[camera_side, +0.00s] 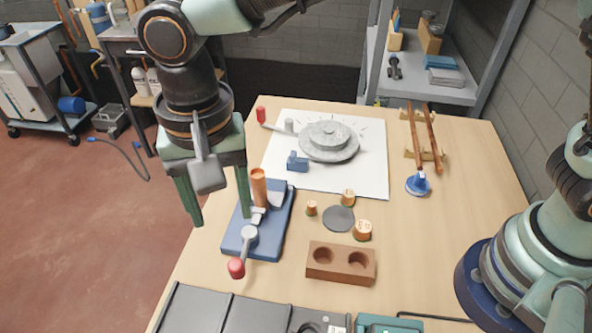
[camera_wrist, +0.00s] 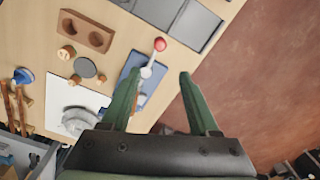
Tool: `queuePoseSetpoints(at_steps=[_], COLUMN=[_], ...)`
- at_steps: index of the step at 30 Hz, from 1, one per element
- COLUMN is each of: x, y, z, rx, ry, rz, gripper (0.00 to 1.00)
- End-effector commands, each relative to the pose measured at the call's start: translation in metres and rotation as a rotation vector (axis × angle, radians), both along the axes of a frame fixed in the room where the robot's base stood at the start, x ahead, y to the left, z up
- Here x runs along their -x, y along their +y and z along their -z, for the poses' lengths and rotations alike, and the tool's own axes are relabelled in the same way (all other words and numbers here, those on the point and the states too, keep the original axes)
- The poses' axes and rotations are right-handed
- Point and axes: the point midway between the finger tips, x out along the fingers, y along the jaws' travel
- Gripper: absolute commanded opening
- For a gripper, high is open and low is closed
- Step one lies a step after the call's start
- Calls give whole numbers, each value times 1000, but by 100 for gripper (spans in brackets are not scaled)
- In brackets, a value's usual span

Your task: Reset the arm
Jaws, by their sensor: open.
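My gripper (camera_side: 219,222) hangs from the arm at the left of the side view, pointing down. Its two green fingers are apart with nothing between them. It is above the left edge of the table, close to a blue clamp fixture (camera_side: 231,242) with a red-knobbed lever (camera_side: 237,267). A copper tube piece (camera_side: 258,186) stands upright at the fixture. In the wrist view the open fingers (camera_wrist: 155,85) frame part of the blue fixture (camera_wrist: 128,62) and bare floor. How high the fingertips are above the table is hard to tell.
A brown block with two holes (camera_side: 341,263), small copper fittings (camera_side: 362,230) and a dark disc (camera_side: 338,218) lie right of the fixture. A grey round device (camera_side: 328,141) sits on a white sheet (camera_side: 371,181). Copper pipes (camera_side: 424,138) rest on stands at the right. A grey shelf (camera_side: 438,91) stands behind.

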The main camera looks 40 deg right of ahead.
Motion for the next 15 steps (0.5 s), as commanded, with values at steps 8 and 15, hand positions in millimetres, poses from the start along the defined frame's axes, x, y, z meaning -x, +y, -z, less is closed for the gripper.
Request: queuePoseSetpoints(at_steps=[8, 15], x=[-43, -47], y=[-109, -218], z=[-48, -72], rx=[-72, -70], ry=[-113, -257], rz=[-81, -179], gripper=[61, 61])
